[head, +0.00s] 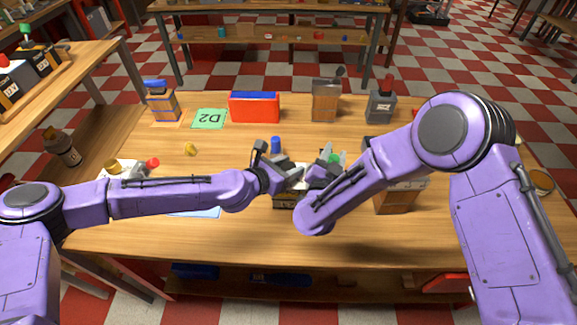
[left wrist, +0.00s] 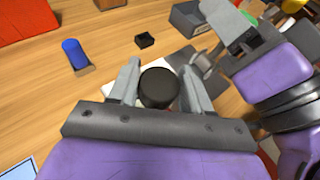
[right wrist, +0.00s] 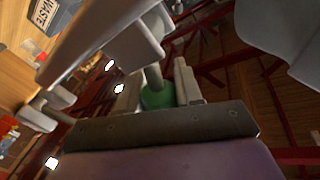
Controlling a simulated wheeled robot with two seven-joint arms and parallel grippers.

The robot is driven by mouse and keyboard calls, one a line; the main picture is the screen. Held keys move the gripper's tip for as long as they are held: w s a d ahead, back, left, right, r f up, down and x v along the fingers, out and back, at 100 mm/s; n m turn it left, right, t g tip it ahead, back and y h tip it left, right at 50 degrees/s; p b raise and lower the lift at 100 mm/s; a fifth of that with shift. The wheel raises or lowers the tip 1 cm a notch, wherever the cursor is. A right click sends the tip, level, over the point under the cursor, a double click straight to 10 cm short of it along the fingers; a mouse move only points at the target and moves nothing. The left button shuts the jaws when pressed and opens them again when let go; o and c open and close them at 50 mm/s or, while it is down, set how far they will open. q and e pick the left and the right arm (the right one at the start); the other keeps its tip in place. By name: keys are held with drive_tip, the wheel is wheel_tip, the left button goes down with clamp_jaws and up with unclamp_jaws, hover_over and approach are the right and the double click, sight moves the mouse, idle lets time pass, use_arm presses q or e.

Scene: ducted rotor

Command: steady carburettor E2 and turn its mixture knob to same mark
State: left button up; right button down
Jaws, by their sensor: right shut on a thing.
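A dark boxy body with a partly hidden label (head: 284,201), perhaps carburettor E2, stands under my grippers at the table's middle. My left gripper (head: 291,178) is beside it. In the left wrist view a round black part (left wrist: 158,88) lies between the open left fingers (left wrist: 160,82); whether they touch it is unclear. My right gripper (head: 333,160) is just to the right, shut on a green part (right wrist: 157,97), which also shows in the head view (head: 334,158). I cannot tell whether either part is the mixture knob. My right arm hides much of this area.
A blue cylinder (head: 276,144) stands close behind the grippers. The table's front strip is clear.

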use_arm(q)
drive_tip(key=shift+c, duration=0.8)
drive_tip(key=shift+m, duration=0.3)
drive_tip(key=m+g+h, duration=0.2)
drive_tip(key=g, duration=0.1)
drive_tip(key=shift+w+m, duration=0.1)
drive_tip(key=shift+m, duration=0.3)
drive_tip(key=m+g+h, duration=0.2)
drive_tip(key=m+g, duration=0.2)
drive_tip(key=g, duration=0.1)
drive_tip(key=m+g, duration=0.4)
drive_tip(key=g, duration=0.1)
drive_tip(key=shift+m, duration=0.3)
drive_tip(key=shift+m+g+y, duration=0.8)
drive_tip(key=shift+m+g, duration=0.6)
drive_tip(key=shift+g, duration=0.1)
